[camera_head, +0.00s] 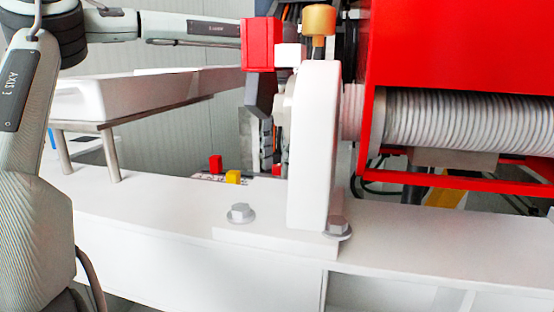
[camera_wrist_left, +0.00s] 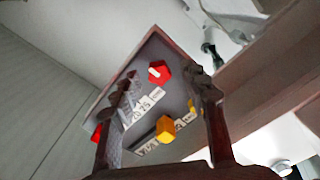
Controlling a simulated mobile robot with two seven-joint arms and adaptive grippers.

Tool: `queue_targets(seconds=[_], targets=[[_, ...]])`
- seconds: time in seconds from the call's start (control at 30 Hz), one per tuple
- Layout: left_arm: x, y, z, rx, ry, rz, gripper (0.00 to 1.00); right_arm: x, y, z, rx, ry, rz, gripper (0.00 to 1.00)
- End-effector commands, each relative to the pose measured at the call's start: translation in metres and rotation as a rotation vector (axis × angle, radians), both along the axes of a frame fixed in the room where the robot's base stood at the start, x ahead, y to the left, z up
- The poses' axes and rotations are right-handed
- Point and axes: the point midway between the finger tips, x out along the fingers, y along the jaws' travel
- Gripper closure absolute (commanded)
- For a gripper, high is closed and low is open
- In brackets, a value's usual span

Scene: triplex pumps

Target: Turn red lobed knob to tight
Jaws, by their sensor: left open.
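In the left wrist view a red knob (camera_wrist_left: 159,71) with an angular, lobed outline and a pale mark sits on a grey panel (camera_wrist_left: 180,82), beside small printed labels. My left gripper (camera_wrist_left: 165,80) is open, with one finger on each side of this knob in the picture. I cannot tell how far the fingertips are from the panel. In the head view my left gripper (camera_head: 264,140) points down behind the white upright, partly hidden by it. Small red pieces (camera_head: 215,163) show low beside it; I cannot tell which is the lobed knob. My right gripper is not in view.
A yellow knob (camera_wrist_left: 166,129) sits on the same panel, between the fingers in the picture. Another red piece (camera_wrist_left: 97,132) shows past the left finger. A white upright (camera_head: 315,150) on a white beam (camera_head: 150,215) stands close to the gripper. A red housing (camera_head: 460,45) is at right.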

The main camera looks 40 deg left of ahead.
Motion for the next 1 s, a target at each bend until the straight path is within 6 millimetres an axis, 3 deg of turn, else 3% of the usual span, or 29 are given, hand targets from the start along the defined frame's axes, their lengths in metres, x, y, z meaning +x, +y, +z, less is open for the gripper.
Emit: queue_targets(seconds=[0.1,0.47,0.77,1.0], targets=[[0.0000,0.0001,0.0001,0.000,0.000,0.000,0.57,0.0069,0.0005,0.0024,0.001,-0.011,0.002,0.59],[0.0001,0.0002,0.0005,0.001,0.000,0.000,1.00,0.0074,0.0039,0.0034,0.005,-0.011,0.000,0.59],[0.0002,0.0004,0.0009,0.001,-0.001,-0.026,1.00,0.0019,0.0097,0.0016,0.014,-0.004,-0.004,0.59],[0.0002,0.0011,0.0010,0.002,-0.001,-0.146,1.00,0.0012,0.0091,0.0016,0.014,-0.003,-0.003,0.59]])
